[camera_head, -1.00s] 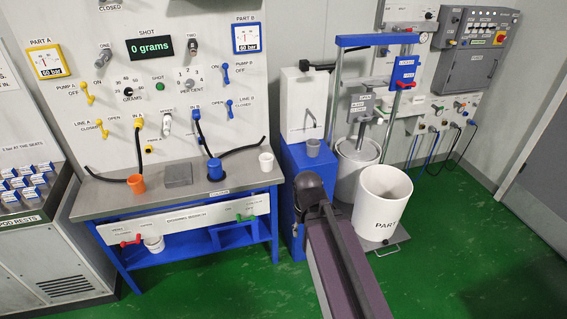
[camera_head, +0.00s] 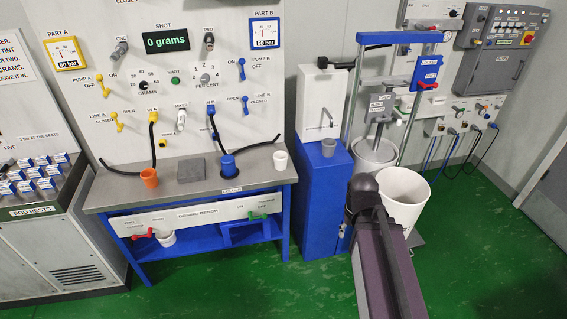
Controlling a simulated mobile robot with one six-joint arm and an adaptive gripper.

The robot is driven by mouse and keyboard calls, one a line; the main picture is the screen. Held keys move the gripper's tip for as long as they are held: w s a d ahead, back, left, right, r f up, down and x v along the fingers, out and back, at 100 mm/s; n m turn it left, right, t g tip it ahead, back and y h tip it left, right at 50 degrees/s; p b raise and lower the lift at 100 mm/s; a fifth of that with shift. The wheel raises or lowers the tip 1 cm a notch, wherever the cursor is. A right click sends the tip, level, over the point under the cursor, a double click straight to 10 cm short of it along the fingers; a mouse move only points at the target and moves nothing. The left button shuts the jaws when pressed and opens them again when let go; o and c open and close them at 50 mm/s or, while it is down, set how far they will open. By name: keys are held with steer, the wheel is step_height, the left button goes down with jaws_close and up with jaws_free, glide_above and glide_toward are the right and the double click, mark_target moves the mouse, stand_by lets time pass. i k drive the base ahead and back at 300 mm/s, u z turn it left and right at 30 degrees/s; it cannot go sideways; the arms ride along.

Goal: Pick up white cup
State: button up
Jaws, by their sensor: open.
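A small white cup (camera_head: 280,160) stands upright at the right end of the grey bench top (camera_head: 125,188), right of a blue cup (camera_head: 228,166). My arm's dark joint and purple-grey link rise from the bottom edge at right of centre, well right of the bench. My gripper's fingers do not show.
An orange cup (camera_head: 149,178) and a grey block (camera_head: 191,170) share the bench top. Behind my arm is a large white drum (camera_head: 408,190). Green floor (camera_head: 300,285) is open in front.

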mark_target(281, 161)
steer(key=u, duration=0.05)
steer(key=i, duration=1)
steer(key=z, duration=0.05)
